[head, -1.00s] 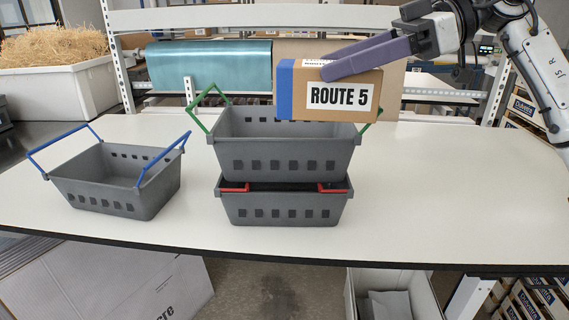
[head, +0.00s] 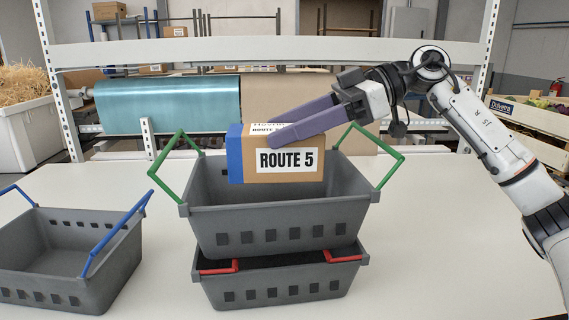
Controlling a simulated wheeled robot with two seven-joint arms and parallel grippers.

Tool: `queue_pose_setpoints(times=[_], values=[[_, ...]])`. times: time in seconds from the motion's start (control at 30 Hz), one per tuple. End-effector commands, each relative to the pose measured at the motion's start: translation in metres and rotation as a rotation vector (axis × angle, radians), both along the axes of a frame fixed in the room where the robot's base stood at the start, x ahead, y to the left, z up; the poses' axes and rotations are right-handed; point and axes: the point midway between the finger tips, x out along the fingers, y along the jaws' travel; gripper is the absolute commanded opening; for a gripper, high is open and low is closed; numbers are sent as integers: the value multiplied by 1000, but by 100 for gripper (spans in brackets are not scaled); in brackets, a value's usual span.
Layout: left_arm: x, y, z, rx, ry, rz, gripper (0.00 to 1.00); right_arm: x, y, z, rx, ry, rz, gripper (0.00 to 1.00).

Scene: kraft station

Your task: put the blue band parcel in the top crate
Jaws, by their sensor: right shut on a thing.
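The blue band parcel (head: 234,155) is a brown box with a blue left end and a "ROUTE 5" label. My right gripper (head: 272,138) has its purple fingers shut on the parcel, coming in from the right. The parcel is over the mouth of the top crate (head: 280,220), a grey basket with green handles swung out to both sides. The parcel's lower edge shows against the crate's inside; I cannot tell whether it is below the rim. The top crate is stacked on a grey crate with red handles (head: 282,290). My left gripper is not in view.
A grey crate with blue handles (head: 60,255) stands apart at the left on the white table (head: 440,240). Behind are a shelf frame (head: 270,50) and a teal roll (head: 165,110). The table right of the stack is clear.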

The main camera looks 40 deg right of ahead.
Motion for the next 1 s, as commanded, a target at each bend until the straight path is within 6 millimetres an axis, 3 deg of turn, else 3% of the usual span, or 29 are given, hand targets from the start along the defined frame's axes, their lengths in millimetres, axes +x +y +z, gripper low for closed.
queue_pose_setpoints(times=[0.2, 0.3, 0.63, 1.0], values=[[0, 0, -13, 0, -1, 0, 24, 0, -1, -33, 2, 1, -3, 23], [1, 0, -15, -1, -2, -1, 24, 0, 0, -40, 1, -2, -2, 23], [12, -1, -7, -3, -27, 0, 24, 0, 0, -41, 2, -4, -2, 23], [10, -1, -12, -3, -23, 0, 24, 0, 0, -53, 1, -2, -2, 23]])
